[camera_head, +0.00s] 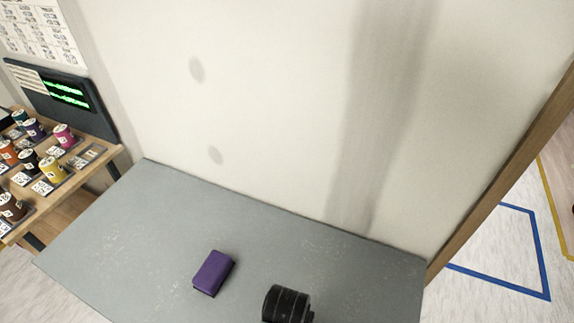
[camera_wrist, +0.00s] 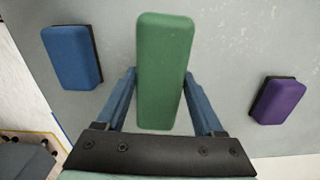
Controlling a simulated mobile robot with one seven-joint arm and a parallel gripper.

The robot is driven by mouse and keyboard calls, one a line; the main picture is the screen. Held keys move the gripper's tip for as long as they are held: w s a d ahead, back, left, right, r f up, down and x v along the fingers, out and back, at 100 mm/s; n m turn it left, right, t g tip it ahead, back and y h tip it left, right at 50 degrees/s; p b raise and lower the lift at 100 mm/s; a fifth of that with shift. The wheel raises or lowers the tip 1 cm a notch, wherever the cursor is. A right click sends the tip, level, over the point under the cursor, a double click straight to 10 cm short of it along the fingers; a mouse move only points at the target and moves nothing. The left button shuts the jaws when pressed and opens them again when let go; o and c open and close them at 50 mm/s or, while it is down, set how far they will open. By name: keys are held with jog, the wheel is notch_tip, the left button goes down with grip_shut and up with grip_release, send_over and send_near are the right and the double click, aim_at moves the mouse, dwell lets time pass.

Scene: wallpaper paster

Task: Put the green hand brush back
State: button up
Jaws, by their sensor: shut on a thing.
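The green hand brush (camera_wrist: 165,45) is in the middle of the wrist view, a long block with rounded corners. My gripper (camera_wrist: 160,75) is shut on it, with one blue finger along each long side. The brush is over the grey tabletop (camera_wrist: 225,45); I cannot tell whether it touches it. The brush's underside is hidden. The green brush does not show in the head view, where the grey tabletop (camera_head: 130,225) fills the lower middle.
A purple brush (camera_head: 213,272) lies on the tabletop and shows at right in the wrist view (camera_wrist: 278,101). A blue brush (camera_wrist: 72,57) lies at left there. A pale wall (camera_head: 270,100) rises behind. A wooden shelf (camera_head: 20,228) with several colored spools stands left.

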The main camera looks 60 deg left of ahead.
jog(key=shift+f+p, duration=0.35)
jog(key=shift+f, duration=2.25)
jog(key=shift+f, duration=0.15)
jog(key=o, duration=1.4)
jog(key=shift+f+b, duration=0.15)
jog(key=shift+b, duration=0.25)
notch_tip(320, 180, up, 13)
jog(key=shift+d+r, duration=0.1)
jog(key=shift+d, duration=0.05)
